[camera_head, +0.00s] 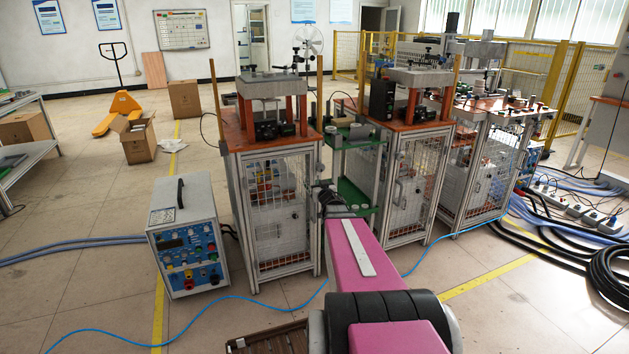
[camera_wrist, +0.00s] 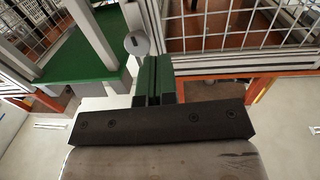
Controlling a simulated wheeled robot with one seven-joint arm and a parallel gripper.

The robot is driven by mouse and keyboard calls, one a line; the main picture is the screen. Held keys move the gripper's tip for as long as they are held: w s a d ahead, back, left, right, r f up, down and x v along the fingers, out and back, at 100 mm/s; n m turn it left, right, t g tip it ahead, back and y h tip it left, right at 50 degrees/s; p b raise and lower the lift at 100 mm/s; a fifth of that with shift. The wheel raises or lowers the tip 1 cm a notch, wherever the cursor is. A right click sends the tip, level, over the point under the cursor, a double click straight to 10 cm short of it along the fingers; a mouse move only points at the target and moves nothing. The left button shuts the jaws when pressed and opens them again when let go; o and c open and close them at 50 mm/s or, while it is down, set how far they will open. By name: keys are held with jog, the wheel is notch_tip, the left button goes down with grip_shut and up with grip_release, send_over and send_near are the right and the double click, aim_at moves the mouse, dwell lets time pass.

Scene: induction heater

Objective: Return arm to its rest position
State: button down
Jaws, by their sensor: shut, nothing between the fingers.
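My arm reaches forward from the bottom of the head view, its pink link pointing at the gap between two caged workstations. In the wrist view my gripper (camera_wrist: 154,72) is shut, its dark green fingers together with nothing between them. In the head view the end of my arm is small and dark in front of the green-shelved rack (camera_head: 357,194), and its fingers cannot be made out. A grey round piece (camera_wrist: 136,43) shows just beyond the fingertips; I cannot tell whether it touches them. A green shelf (camera_wrist: 75,55) lies to their left.
The left caged workstation (camera_head: 272,185) and middle caged workstation (camera_head: 408,190) flank the rack closely. A control box (camera_head: 184,235) stands on the floor at left. A blue hose (camera_head: 262,308) crosses the floor, and black cables (camera_head: 606,270) lie at right. The left floor is mostly open.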

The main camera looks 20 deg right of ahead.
jog(key=s+a+f+g, duration=0.4)
jog(key=s+a+g, duration=0.2)
jog(key=s, duration=0.3)
jog(key=s+a+f+g, duration=0.4)
jog(key=s+a+g, duration=0.2)
jog(key=s+a, duration=0.2)
jog(key=s+a+f+g+y, duration=0.1)
jog(key=s+a+f+g, duration=0.2)
jog(key=s+a+g, duration=0.3)
jog(key=s+a, duration=0.1)
jog(key=s, duration=0.3)
jog(key=shift+a+f+n, duration=0.3)
jog(key=shift+f, duration=0.1)
jog(key=shift+w, duration=0.1)
